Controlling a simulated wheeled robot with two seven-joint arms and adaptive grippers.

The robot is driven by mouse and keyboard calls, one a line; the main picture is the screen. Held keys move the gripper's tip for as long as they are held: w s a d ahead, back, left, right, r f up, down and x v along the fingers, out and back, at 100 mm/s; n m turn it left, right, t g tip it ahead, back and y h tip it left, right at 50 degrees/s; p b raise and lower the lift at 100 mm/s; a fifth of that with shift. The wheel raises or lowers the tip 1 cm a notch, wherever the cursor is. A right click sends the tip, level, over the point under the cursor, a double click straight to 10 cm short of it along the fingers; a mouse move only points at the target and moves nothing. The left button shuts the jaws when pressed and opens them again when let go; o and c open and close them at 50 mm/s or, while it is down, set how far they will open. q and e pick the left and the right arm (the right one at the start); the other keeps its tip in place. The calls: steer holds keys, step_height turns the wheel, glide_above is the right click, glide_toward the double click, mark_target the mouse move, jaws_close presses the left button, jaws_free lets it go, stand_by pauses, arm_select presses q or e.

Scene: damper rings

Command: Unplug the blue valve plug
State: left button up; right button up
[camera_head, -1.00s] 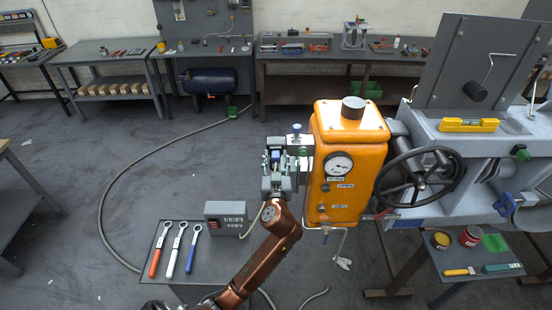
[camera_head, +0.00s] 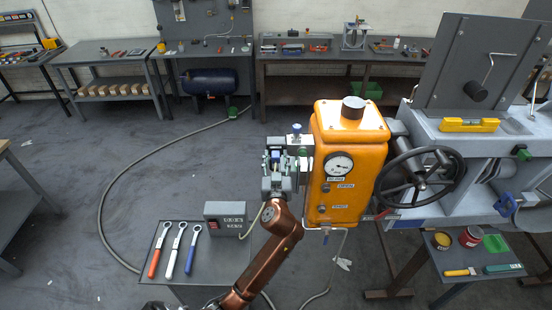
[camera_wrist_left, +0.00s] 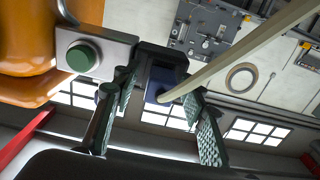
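The blue valve plug (camera_wrist_left: 160,84) sits in a dark socket beside the orange housing (camera_wrist_left: 25,40) in the left wrist view. A pale cable (camera_wrist_left: 235,55) runs from it to the upper right. My left gripper (camera_wrist_left: 160,105) has its two green-padded fingers on either side of the plug, with a small gap showing on the left side. In the head view my left gripper (camera_head: 277,160) is at the left side of the orange box (camera_head: 347,195) and largely hides the plug.
A small table (camera_head: 205,257) holds three ring wrenches and a grey box (camera_head: 226,217) with a cable. A black handwheel (camera_head: 420,178) stands right of the orange box. A green round button (camera_wrist_left: 82,57) is close to my left finger. Open floor lies left.

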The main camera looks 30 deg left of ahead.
arm_select(q)
steer(key=shift+c, duration=0.7)
jaws_close()
steer(key=shift+o, duration=0.5)
jaws_free()
steer(key=o, duration=0.6)
steer(key=shift+c, duration=0.2)
steer(key=v, duration=1.2)
arm_select(e)
steer(key=shift+a, duration=0.15)
arm_select(q)
steer(key=shift+a, duration=0.1)
